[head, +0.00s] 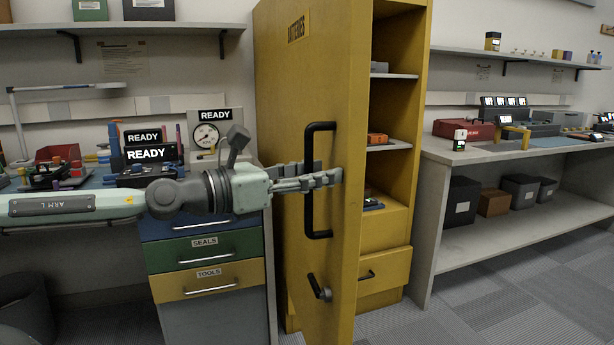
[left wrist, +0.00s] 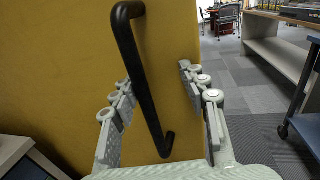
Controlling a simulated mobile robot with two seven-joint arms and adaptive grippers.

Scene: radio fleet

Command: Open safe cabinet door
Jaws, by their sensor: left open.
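The yellow safe cabinet (head: 399,200) stands in the middle of the head view with its door (head: 285,80) swung open toward me, its shelves showing. The door bears a long black vertical handle (head: 308,190) and a small lever (head: 318,288) lower down. My left gripper (head: 325,177) reaches in from the left at the handle's mid height. In the left wrist view the handle (left wrist: 140,75) runs between the spread fingers of the left gripper (left wrist: 162,110). The fingers are open; I cannot tell whether they touch the handle. My right gripper is not in view.
A drawer unit (head: 205,262) and a cluttered bench stand left of the cabinet. A bench (head: 470,152) with bins below is on the right. Inside the cabinet an orange item (head: 377,139) lies on a shelf. Carpeted floor (head: 480,305) is clear at the front right.

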